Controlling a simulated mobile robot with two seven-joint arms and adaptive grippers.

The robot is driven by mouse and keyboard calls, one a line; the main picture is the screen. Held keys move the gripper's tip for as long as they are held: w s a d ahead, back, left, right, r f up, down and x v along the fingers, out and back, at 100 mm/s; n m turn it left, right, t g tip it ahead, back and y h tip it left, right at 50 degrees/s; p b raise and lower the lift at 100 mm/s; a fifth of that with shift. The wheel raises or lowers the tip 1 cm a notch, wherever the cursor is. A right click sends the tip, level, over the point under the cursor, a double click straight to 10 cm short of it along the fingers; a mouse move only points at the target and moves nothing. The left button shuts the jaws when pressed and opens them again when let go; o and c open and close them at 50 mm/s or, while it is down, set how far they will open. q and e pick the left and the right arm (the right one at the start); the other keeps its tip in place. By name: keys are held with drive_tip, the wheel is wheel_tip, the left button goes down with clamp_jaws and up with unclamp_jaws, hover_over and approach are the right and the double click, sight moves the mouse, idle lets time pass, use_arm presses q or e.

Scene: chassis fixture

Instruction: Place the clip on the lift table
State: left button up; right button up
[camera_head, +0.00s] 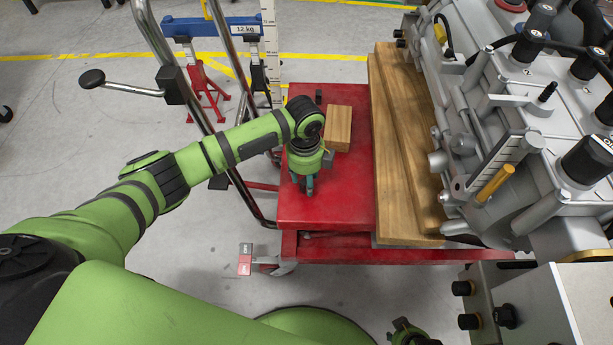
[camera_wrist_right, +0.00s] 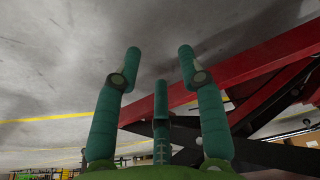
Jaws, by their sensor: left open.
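The red lift table (camera_head: 346,214) stands in the middle of the head view. A small dark piece (camera_head: 319,96) lies near its far edge, beside a wooden block (camera_head: 339,125); I cannot tell whether it is the clip. My left gripper (camera_head: 308,186) points down over the front left part of the red top, open, with nothing visible in its fingers. Its palm hides part of the top. My right gripper (camera_wrist_right: 160,68) has its fingers spread and empty in the right wrist view. In the head view only a little of it shows at the bottom edge.
Long wooden boards (camera_head: 398,150) lie on the table's right side under a large grey metal machine unit (camera_head: 520,110). A bent metal push handle (camera_head: 178,70) rises on the left. A red jack stand (camera_head: 204,92) stands behind. The front left of the red top is bare.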

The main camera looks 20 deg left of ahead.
sight(305, 179)
use_arm(q)
drive_tip(key=shift+r, duration=0.1)
drive_tip(key=shift+r, duration=0.4)
wheel_tip(305, 179, up, 11)
drive_tip(key=p, duration=0.2)
drive_tip(key=shift+a+r+p, duration=0.15)
drive_tip(key=shift+r+p, duration=0.05)
drive_tip(key=shift+p, duration=0.15)
use_arm(e)
drive_tip(key=shift+w+d+f+t, duration=0.25)
drive_tip(key=shift+w+f+t, duration=0.3)
drive_tip(key=shift+t, duration=0.15)
